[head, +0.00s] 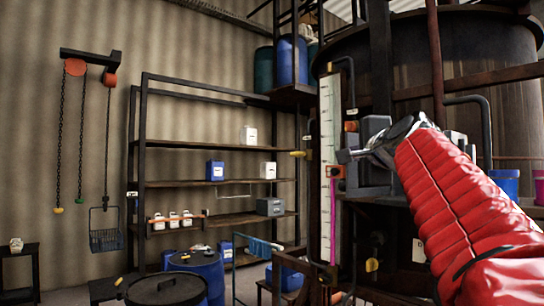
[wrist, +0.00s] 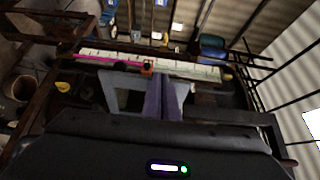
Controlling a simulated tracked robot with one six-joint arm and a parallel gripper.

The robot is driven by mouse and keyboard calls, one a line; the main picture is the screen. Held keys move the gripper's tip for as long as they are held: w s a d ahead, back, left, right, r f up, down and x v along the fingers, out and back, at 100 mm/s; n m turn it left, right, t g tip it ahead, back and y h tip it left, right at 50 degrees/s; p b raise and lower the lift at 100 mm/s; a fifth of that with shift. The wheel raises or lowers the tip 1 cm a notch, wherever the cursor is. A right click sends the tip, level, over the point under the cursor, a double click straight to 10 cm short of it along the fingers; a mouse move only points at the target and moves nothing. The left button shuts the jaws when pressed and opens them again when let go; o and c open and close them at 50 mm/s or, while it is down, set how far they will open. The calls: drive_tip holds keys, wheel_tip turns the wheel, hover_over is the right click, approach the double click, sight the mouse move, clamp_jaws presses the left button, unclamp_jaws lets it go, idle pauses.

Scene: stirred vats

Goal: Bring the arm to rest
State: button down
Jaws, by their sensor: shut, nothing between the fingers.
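My arm in its red padded sleeve reaches in from the right of the head view. My gripper (head: 346,156) is at its end, in front of the dark frame of the large vat (head: 470,70). It is shut and empty. In the head view its tip is close to the tall white scale (head: 327,215); I cannot tell whether it touches. In the wrist view the gripper (wrist: 160,92) shows its pale fingers in front of the scale (wrist: 205,70), which has a pink line along part of it. An orange marker (wrist: 147,67) sits on the scale just beyond the fingers.
A dark shelf rack (head: 215,144) with containers stands at the back wall. A hoist with chains (head: 84,55) and a wire basket (head: 104,228) hang at left. A lidded dark drum (head: 166,288) and a blue barrel (head: 200,268) stand in front. Pipes and beams crowd the arm.

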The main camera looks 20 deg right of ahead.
drive_tip(key=shift+a, duration=0.1)
drive_tip(key=s+a+f+n+g+y, duration=0.1)
drive_tip(key=a+f+n+g+y, duration=0.3)
drive_tip(key=a+f, duration=0.7)
drive_tip(key=s+a+f+n+g+y, duration=0.15)
drive_tip(key=a+f+n, duration=0.55)
drive_tip(key=f, duration=0.7)
drive_tip(key=s+a+f+n+g, duration=0.2)
drive_tip(key=s+f, duration=0.4)
drive_tip(key=f, duration=0.3)
drive_tip(key=s+a+f+n+g, duration=0.2)
drive_tip(key=s+a+f+n, duration=0.3)
drive_tip(key=f, duration=0.4)
drive_tip(key=s+a+f+n+g, duration=0.2)
drive_tip(key=s+a+f, duration=0.3)
drive_tip(key=f, duration=0.5)
drive_tip(key=shift+s+n, duration=0.9)
drive_tip(key=shift+s, duration=0.3)
